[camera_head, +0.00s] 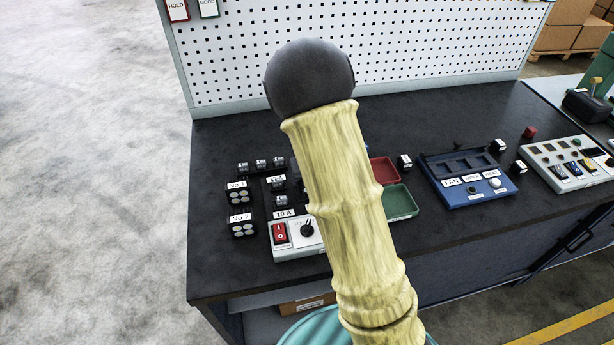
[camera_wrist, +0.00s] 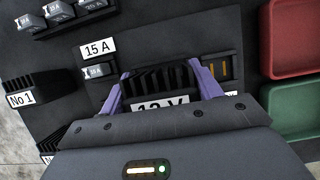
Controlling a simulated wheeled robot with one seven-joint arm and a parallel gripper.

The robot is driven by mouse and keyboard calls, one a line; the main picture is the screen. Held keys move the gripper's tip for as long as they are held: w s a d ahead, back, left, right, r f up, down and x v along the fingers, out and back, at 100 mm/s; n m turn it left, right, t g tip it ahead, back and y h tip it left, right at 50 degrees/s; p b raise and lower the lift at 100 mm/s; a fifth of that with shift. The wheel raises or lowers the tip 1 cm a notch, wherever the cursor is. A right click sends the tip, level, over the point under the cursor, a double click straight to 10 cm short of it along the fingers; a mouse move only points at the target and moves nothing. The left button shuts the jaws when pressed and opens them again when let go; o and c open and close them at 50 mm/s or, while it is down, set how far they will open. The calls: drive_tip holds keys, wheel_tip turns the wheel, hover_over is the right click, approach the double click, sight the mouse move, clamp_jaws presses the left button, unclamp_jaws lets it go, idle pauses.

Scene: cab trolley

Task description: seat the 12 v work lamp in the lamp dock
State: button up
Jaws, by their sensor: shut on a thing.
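My gripper (camera_wrist: 158,76) has purple fingers closed on the two sides of a black ribbed block, which I take to be the work lamp (camera_wrist: 160,82). A white label reading 12 V (camera_wrist: 162,104) shows just in front of the block, partly covered by my gripper's body. I cannot tell whether it belongs to the block or to the panel. Right of the block is a dark slot with gold strips (camera_wrist: 217,68), possibly part of the lamp dock. Whether the block touches the panel is unclear. In the head view my arm hides the gripper and the block.
Black units labelled No 1 (camera_head: 240,196) and No 2 (camera_head: 242,229) stand at left. Small blocks sit beside the 15 A label (camera_wrist: 98,48). A red tray (camera_head: 384,170) and green tray (camera_head: 399,203) lie right, then a blue fan panel (camera_head: 466,190). A pegboard (camera_head: 420,45) rises behind.

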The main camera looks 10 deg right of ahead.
drive_tip(key=shift+s+f+b, duration=0.1)
drive_tip(key=shift+f+b, duration=0.2)
drive_tip(key=shift+f, duration=0.3)
drive_tip(key=shift+a, duration=0.15)
drive_tip(key=shift+f, duration=0.2)
idle(0.6)
drive_tip(key=o, duration=1.3)
drive_tip(key=shift+r, duration=0.1)
